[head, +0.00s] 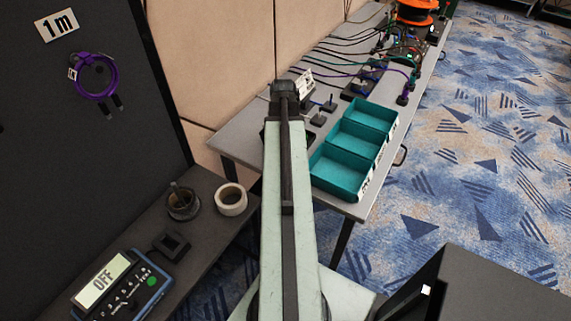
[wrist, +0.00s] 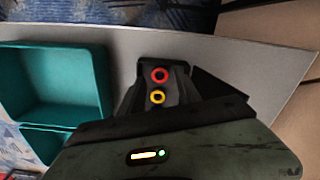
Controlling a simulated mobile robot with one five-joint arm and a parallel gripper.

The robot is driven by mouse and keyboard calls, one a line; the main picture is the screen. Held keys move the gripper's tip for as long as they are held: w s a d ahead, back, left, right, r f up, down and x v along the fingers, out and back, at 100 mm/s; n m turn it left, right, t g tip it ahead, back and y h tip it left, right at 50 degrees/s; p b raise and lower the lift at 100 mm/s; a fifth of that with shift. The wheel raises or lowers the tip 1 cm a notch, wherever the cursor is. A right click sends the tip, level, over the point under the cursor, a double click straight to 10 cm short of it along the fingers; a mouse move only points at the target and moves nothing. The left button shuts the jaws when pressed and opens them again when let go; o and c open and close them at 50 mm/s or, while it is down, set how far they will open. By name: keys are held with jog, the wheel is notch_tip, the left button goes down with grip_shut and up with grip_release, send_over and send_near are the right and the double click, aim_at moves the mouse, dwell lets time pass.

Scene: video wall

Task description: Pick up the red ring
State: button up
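The red ring (wrist: 160,75) shows in the wrist view, with a smaller yellow ring (wrist: 157,97) just below it in the picture. Both lie against dark grey and black parts at the end of my arm, over the grey table. My gripper (wrist: 163,65) shows as dark shapes around the rings. Its fingers blend with the dark parts, so I cannot tell whether they are open or touching the red ring. In the head view my arm reaches over the table and hides the spot; I do not see the red ring there.
Teal bins (head: 343,178) stand on the grey table (head: 238,133), right of my arm. Small dark blocks, cables and an orange reel (head: 414,15) lie farther back. A dark shelf (head: 203,187) at left holds a tape roll (head: 231,199) and a meter (head: 122,288). Carpet is open at right.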

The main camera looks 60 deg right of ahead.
jog(key=f+b, duration=0.2)
jog(key=d+f+b, duration=0.1)
jog(key=f+b, duration=0.1)
jog(key=shift+d+f+b, duration=0.1)
jog(key=shift+f+b, duration=0.55)
jog(key=shift+b, duration=0.05)
jog(key=shift+r, duration=0.15)
jog(key=shift+c, duration=0.3)
grip_shut()
jog(key=shift+r, duration=0.1)
notch_tip(320, 180, up, 10)
jog(key=p, duration=1)
